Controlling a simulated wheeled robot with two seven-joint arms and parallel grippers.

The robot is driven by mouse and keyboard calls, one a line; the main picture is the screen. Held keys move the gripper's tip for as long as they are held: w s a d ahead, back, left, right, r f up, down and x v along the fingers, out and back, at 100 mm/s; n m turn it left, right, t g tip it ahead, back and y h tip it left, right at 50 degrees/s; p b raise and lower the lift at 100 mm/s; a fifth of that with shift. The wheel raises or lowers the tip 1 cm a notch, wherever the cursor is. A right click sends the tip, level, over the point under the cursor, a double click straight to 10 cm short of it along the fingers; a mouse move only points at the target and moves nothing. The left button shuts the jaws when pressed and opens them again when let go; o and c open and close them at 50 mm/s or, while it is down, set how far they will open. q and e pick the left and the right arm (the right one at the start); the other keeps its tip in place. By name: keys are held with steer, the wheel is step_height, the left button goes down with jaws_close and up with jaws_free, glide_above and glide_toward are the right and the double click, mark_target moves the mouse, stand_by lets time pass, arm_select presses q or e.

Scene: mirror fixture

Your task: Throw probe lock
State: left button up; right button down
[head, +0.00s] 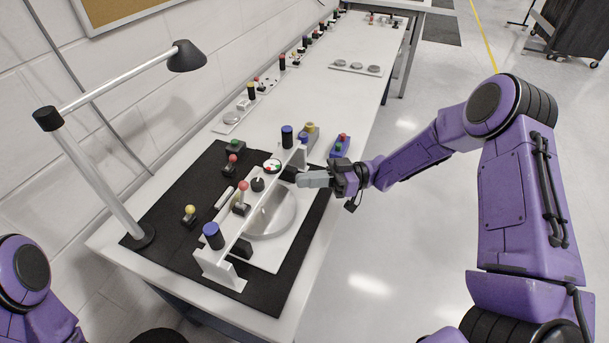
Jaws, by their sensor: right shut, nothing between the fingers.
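The mirror fixture stands on a black mat (180,217). A round silver mirror (273,215) lies on its white base, under a white bridge bar (240,224). A red-knobbed lever (243,188), a black knob (257,184) and a dial gauge (272,166) sit along the fixture. Blue-capped black posts stand at the bar's near end (212,236) and far end (287,136). No part is labelled as the probe lock. My right gripper (300,178) is shut and empty, at the fixture's right side near the bar's far end. I cannot tell whether it touches. My left gripper is out of view.
A lamp (120,85) stands at the mat's left. Red- (233,160) and yellow-knobbed (190,213) levers stand on the mat. The wall bounds the left; floor is open right.

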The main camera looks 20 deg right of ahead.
steer(key=p, duration=0.4)
glide_toward(243, 193)
steer(key=w+a+r, duration=0.2)
steer(key=a, duration=0.2)
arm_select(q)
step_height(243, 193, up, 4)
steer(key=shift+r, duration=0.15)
arm_select(e)
steer(key=shift+w+a+f, duration=0.1)
steer(key=shift+w+a, duration=0.05)
steer(key=shift+a, duration=0.3)
